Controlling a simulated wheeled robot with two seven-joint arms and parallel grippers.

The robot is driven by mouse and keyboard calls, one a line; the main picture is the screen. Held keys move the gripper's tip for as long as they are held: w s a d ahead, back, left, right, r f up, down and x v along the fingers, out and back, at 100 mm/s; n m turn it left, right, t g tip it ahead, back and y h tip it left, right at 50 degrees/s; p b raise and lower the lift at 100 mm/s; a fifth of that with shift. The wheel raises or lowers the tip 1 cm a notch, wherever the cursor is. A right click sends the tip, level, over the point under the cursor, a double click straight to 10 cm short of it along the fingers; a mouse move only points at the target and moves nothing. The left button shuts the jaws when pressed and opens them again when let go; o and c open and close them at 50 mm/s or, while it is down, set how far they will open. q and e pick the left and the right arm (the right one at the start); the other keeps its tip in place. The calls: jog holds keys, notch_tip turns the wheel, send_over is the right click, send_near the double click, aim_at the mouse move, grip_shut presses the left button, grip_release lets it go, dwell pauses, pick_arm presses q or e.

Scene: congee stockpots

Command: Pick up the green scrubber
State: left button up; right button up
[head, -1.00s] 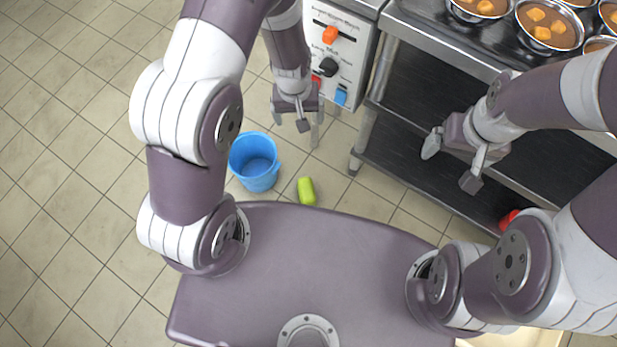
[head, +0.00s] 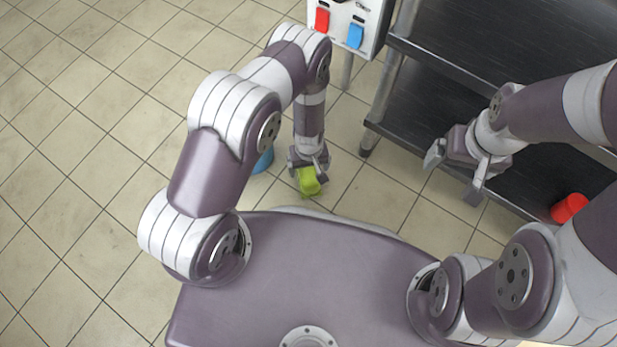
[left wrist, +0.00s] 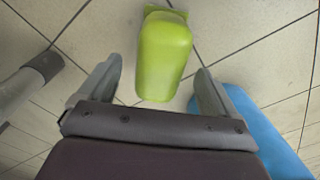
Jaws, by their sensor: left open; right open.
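The green scrubber (head: 309,182) lies on the tiled floor just in front of my body. In the left wrist view the scrubber (left wrist: 164,58) is large, with its near end between my fingertips. My left gripper (head: 311,178) is directly over it, pointing down, and hides part of it. In the left wrist view its fingers (left wrist: 158,85) are apart, one on each side of the scrubber, with gaps showing. My right gripper (head: 455,171) is open and empty, by the dark lower shelf at the right.
The floor at left is clear.

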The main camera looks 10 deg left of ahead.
pick_arm(q)
notch_tip(320, 180, down, 4)
jog(key=shift+f+b, duration=0.1)
jog(key=shift+b, duration=1.15)
jog(key=shift+r, duration=0.2)
jog(key=c, duration=1.1)
jog(key=shift+c, duration=0.2)
pick_arm(e)
notch_tip(320, 180, down, 3)
jog(key=shift+f, duration=0.2)
pick_arm(q)
jog(key=shift+r+p, duration=0.1)
jog(key=shift+p, duration=0.2)
pick_arm(e)
jog(key=shift+r, duration=0.1)
